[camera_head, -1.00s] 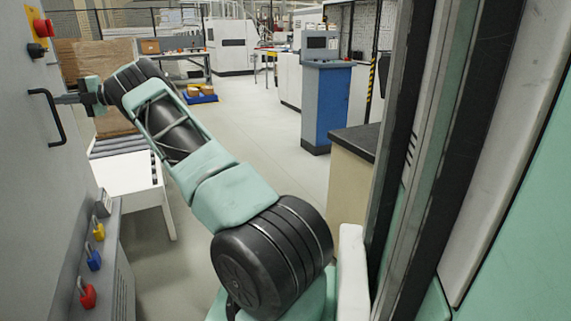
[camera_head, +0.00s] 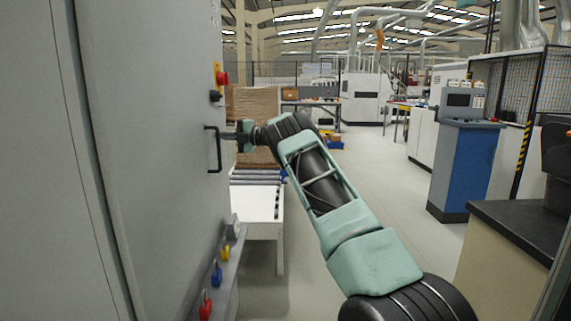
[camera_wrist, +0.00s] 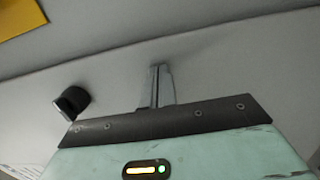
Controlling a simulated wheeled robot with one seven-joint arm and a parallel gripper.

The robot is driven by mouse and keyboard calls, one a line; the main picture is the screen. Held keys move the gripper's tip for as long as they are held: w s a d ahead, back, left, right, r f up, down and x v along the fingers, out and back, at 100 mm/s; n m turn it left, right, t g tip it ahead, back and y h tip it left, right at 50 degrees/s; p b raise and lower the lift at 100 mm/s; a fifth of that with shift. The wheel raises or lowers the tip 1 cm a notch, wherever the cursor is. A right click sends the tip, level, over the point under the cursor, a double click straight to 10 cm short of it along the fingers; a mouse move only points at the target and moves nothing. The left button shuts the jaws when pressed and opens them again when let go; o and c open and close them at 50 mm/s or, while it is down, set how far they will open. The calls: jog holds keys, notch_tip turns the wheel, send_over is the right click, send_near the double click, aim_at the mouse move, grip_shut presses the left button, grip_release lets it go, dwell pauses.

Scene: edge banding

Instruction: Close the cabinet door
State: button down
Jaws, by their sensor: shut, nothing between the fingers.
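The grey cabinet door (camera_head: 150,130) fills the left of the head view, with a dark vertical seam to its left. It carries a black bar handle (camera_head: 217,150) near its far edge. I cannot tell whether it stands ajar. My gripper (camera_head: 226,136) is shut, its fingers pointing at the cabinet beside the upper part of the handle. In the wrist view the closed fingers (camera_wrist: 161,85) meet or nearly meet a plain grey surface (camera_wrist: 225,70); contact is unclear. A black knob (camera_wrist: 73,101) is left of them.
A red button on a yellow plate (camera_head: 221,77) is above the handle. Coloured padlocks (camera_head: 216,274) hang on a ledge below. A white roller table (camera_head: 258,207) stands beyond. A blue cabinet (camera_head: 463,165) and dark-topped counter (camera_head: 515,225) are right; open floor lies between.

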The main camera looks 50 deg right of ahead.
jog(key=b+v, duration=0.2)
jog(key=v, duration=1.5)
jog(key=shift+d, duration=0.3)
jog(key=shift+f, duration=0.1)
